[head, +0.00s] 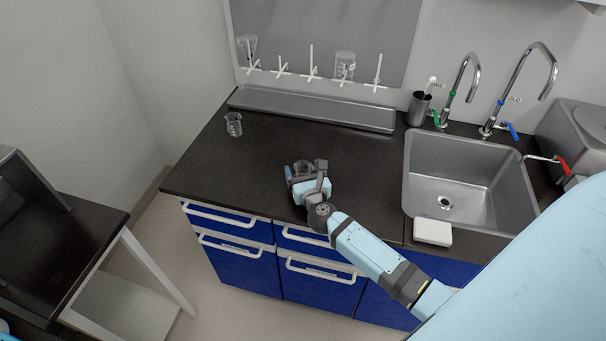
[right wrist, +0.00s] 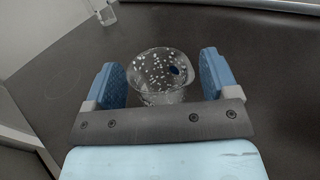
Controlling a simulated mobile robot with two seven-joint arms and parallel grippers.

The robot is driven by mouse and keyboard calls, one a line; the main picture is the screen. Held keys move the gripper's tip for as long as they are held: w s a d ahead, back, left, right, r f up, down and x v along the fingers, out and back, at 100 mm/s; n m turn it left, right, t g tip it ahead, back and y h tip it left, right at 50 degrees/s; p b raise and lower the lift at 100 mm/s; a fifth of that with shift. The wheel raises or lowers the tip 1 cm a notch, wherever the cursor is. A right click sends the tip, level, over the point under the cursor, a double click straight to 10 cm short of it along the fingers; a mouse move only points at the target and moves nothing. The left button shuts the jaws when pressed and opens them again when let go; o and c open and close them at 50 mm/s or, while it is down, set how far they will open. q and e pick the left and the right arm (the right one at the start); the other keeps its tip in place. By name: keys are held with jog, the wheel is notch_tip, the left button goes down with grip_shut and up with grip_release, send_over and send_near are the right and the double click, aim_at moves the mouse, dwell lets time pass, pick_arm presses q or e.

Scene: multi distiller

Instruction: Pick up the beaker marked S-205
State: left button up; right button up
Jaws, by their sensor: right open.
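My right gripper (head: 303,170) is open over the dark counter, left of the sink. In the right wrist view a clear glass beaker (right wrist: 158,68) with white marks and a dark blue spot stands between the two blue fingers (right wrist: 160,80), with a gap visible on each side. In the head view this beaker is mostly hidden by the gripper. A second clear beaker (head: 233,124) with white marks stands near the counter's left end; it also shows at the top left of the right wrist view (right wrist: 103,10). I cannot read S-205 on either. My left gripper is out of view.
Two more beakers (head: 345,64) (head: 248,45) hang on a peg rack above a metal drip tray (head: 310,108). A steel sink (head: 470,170) with taps and a white box (head: 432,231) lie to the right. The counter (head: 210,165) between the standing beakers is clear.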

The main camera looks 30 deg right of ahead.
jog(key=shift+w+d, duration=0.1)
jog(key=shift+w, duration=0.1)
jog(key=c, duration=1)
jog(key=shift+r, duration=0.15)
